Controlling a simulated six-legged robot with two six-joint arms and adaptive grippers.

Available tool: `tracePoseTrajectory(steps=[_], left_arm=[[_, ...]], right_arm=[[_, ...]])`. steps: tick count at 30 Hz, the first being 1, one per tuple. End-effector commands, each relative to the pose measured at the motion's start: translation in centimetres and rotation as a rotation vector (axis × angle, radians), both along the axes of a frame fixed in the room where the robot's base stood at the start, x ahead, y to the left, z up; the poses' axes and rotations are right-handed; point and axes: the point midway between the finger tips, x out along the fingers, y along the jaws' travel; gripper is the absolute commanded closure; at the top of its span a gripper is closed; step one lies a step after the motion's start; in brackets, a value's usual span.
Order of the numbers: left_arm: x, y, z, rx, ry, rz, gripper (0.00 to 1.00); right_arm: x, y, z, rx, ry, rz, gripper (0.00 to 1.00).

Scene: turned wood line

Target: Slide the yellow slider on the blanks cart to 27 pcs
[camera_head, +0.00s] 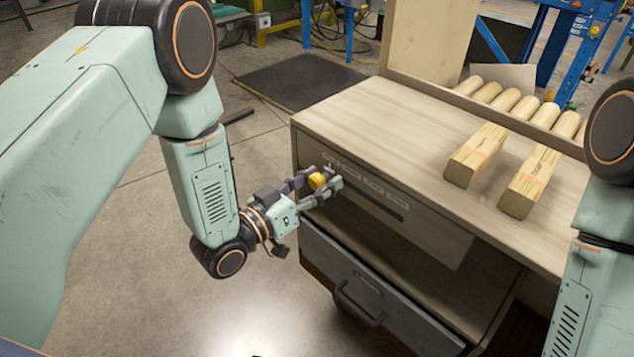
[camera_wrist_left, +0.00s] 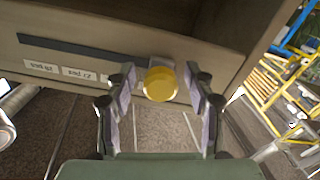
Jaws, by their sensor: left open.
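The yellow slider (camera_head: 317,181) is a round knob on the front panel of the wooden blanks cart (camera_head: 350,115), near the panel's left end in the head view. A dark slot (camera_head: 382,207) runs along the panel to the right of it. In the left wrist view the yellow slider (camera_wrist_left: 160,84) sits between the two fingers of my left gripper (camera_wrist_left: 160,105). My left gripper (camera_head: 318,188) is open around the knob, with a gap visible on each side. Small labels (camera_wrist_left: 78,74) show along the slot, too small to read surely. My right gripper is out of view.
Two square wood blanks (camera_head: 475,155) (camera_head: 530,182) lie on the cart top, with several round rollers (camera_head: 508,100) behind them. Below the panel is an open shelf and a grey drawer (camera_head: 375,290) with a dark handle (camera_head: 358,308). Floor left of the cart is clear.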

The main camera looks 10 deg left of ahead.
Motion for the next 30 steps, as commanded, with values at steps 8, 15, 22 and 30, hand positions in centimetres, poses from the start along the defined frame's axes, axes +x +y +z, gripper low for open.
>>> tracePoseTrajectory(steps=[8,15,22,30], left_arm=[[0.10,0.17,0.04,0.001,0.000,0.001,0.53],[0.08,0.15,0.03,0.001,-0.001,0.000,0.74],[0.07,0.16,0.02,0.000,0.000,0.001,0.93],[0.06,0.14,0.02,0.000,0.000,0.000,1.00]], right_arm=[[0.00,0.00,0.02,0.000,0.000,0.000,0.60],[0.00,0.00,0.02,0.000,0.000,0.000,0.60],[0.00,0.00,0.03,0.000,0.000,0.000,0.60],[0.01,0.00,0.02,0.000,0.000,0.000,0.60]])
